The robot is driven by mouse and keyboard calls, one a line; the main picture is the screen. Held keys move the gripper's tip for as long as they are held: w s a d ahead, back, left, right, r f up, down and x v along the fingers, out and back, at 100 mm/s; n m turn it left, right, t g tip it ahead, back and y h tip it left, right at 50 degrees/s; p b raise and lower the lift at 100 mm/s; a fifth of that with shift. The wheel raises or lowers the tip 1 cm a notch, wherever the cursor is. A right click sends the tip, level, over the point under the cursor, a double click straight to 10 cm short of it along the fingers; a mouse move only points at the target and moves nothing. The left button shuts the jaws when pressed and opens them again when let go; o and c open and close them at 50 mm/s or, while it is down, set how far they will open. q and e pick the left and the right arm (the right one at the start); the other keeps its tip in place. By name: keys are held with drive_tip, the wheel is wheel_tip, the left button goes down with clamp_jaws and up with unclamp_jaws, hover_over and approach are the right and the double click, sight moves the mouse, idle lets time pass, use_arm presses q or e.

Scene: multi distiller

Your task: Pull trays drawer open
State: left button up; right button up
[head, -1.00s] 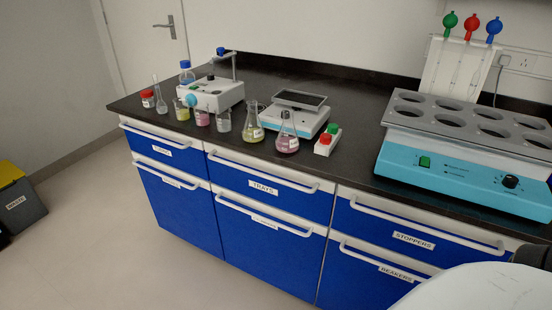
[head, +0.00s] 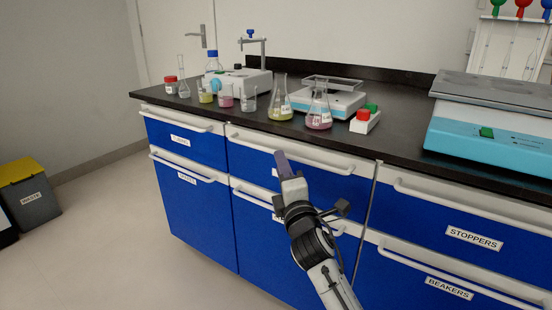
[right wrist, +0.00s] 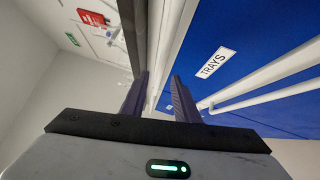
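The trays drawer (head: 250,163) has a blue front and a white bar handle (head: 326,167). It looks shut, in line with the fronts beside it. My right gripper (head: 284,160) is in front of this drawer, its fingers overlapping the handle and hiding the label in the head view. In the right wrist view the TRAYS label (right wrist: 215,62) is readable, right of the two dark fingers (right wrist: 160,80). The fingers are apart, with pale bar-like strips running past the gap between them. I cannot tell whether they touch the handle. My left gripper is not in view.
The black countertop (head: 400,150) overhangs just above the drawer and carries flasks, beakers and a scale (head: 335,101). A stoppers drawer (head: 420,215) is to the right. Open floor (head: 120,230) lies to the left.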

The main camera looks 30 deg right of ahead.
drive_tip(key=b+x, duration=0.1)
drive_tip(key=x, duration=0.6)
drive_tip(key=shift+f, duration=0.1)
clamp_jaws()
